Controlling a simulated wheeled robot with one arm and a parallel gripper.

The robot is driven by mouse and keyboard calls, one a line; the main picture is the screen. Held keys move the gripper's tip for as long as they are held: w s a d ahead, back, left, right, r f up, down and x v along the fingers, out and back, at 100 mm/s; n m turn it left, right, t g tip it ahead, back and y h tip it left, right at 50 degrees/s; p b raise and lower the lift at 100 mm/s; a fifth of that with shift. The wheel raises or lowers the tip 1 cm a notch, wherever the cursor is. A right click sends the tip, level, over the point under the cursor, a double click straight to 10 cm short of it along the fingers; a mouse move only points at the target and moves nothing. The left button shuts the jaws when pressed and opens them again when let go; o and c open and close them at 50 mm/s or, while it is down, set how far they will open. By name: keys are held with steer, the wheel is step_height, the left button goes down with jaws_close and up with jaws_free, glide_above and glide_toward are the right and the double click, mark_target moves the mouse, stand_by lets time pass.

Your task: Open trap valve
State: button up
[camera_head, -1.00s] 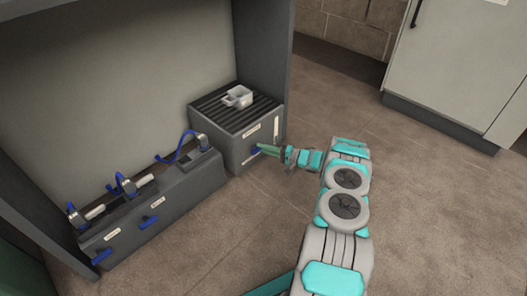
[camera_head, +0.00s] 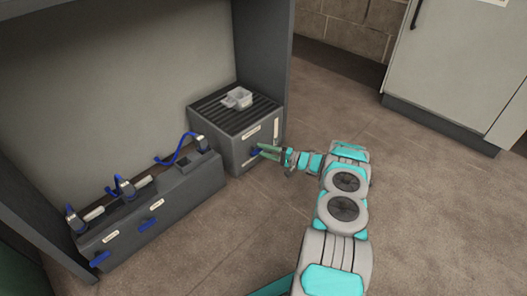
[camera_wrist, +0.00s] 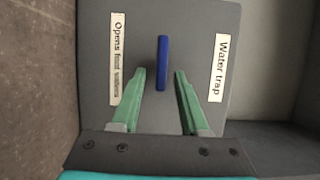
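Finger depth relative to the lever is hard to tell.
A grey bench unit (camera_head: 160,207) with blue levers and blue hoses stands to the left. A pale cabinet (camera_head: 455,70) is at the back right. The floor (camera_head: 440,210) at the right is clear.

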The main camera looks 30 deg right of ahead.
steer(key=p+v, duration=0.1)
steer(key=v, duration=0.6)
steer(key=shift+s+d, duration=0.25)
steer(key=shift+s, duration=0.05)
stand_by(0.5)
